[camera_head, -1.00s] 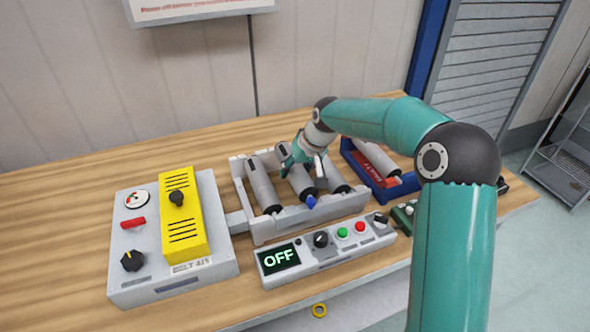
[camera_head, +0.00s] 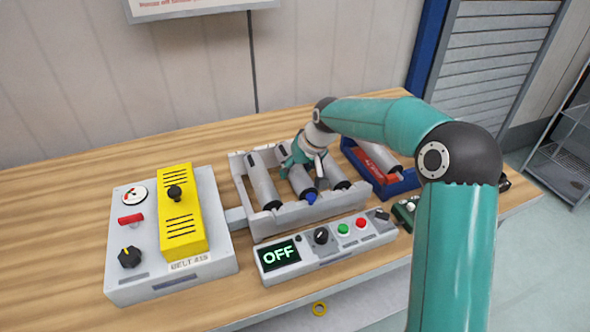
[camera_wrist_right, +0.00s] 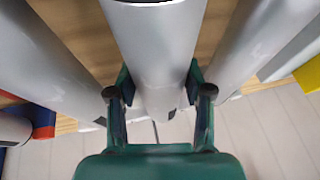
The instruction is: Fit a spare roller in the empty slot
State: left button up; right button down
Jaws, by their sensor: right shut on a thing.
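The grey roller frame (camera_head: 287,219) stands on the bench with grey rollers lying across it. My right gripper (camera_head: 301,162) is over the middle of the frame, shut on a grey roller (camera_head: 301,181) with a blue end. In the right wrist view its two fingers (camera_wrist_right: 157,92) sit on either side of this roller (camera_wrist_right: 155,45). The held roller lies between a left roller (camera_head: 263,182) and a right roller (camera_head: 333,174). Whether its ends rest in the slot cannot be told. My left gripper is not in view.
A blue tray (camera_head: 397,188) with red inside holds another grey roller (camera_head: 383,156) right of the frame. A control panel (camera_head: 325,246) reading OFF stands in front. A grey box (camera_head: 133,258) with a yellow cover (camera_head: 183,215) is left. The bench's far left is clear.

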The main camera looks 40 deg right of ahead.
jog(key=shift+f, duration=0.3)
dwell(0.6)
jog(key=c, duration=0.5)
grip_release()
jog(key=shift+o, duration=0.6)
jog(key=v, duration=1.2)
jog(key=shift+f, duration=0.15)
